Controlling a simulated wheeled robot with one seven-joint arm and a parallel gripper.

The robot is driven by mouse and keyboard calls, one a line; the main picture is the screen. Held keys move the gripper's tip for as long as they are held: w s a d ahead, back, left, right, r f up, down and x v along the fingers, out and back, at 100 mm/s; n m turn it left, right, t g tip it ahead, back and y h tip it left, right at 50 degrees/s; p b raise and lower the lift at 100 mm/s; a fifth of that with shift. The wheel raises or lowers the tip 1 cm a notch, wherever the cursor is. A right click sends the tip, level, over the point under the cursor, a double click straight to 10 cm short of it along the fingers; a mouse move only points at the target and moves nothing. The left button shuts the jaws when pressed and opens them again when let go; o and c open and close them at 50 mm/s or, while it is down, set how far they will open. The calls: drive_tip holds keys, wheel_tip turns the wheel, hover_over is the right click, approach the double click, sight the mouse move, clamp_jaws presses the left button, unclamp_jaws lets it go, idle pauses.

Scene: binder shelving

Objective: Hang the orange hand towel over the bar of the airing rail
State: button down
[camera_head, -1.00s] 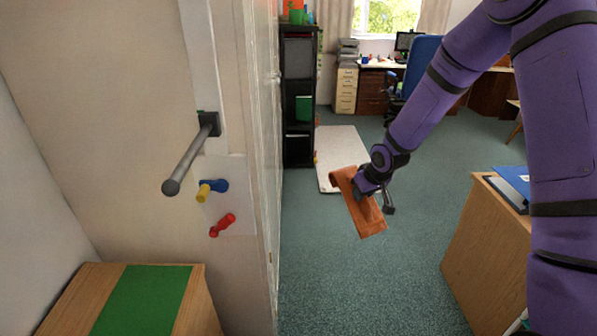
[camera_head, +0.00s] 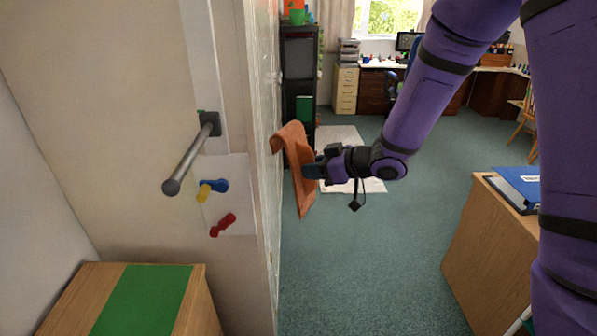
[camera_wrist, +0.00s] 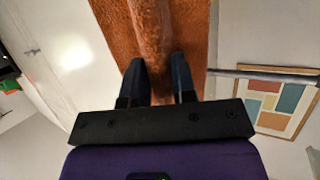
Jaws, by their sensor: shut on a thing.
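The orange hand towel (camera_head: 296,172) hangs from my gripper (camera_head: 308,171) in the head view, folded over at its top, over open floor just right of the wall's edge. My gripper is shut on it, and the towel also fills the top middle of the wrist view (camera_wrist: 152,35) between and beyond the fingers (camera_wrist: 160,80). The airing rail's grey bar (camera_head: 188,162) sticks out from the wall at the left, with a dark round end towards me. The towel is to the right of the bar and apart from it. A grey bar also shows at the right of the wrist view.
A wooden cabinet with a green strip (camera_head: 145,300) stands at lower left. A desk with blue binders (camera_head: 510,187) stands at right.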

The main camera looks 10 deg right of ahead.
drive_tip(key=s+a+r+n+g+y, duration=0.2)
drive_tip(key=s+r+g, duration=0.1)
drive_tip(key=s, duration=0.2)
drive_tip(key=s+a+r+n+g+y, duration=0.2)
drive_tip(key=s+a+r+n+y, duration=0.1)
drive_tip(key=s, duration=0.3)
drive_tip(key=shift+s+r+g, duration=0.2)
drive_tip(key=shift+s+g, duration=0.05)
drive_tip(key=shift+g, duration=0.15)
drive_tip(key=shift+d, duration=0.15)
drive_tip(key=shift+w+a, duration=0.6)
drive_tip(key=shift+a, duration=7)
drive_tip(key=shift+d+f, duration=0.1)
drive_tip(key=shift+f, duration=2.5)
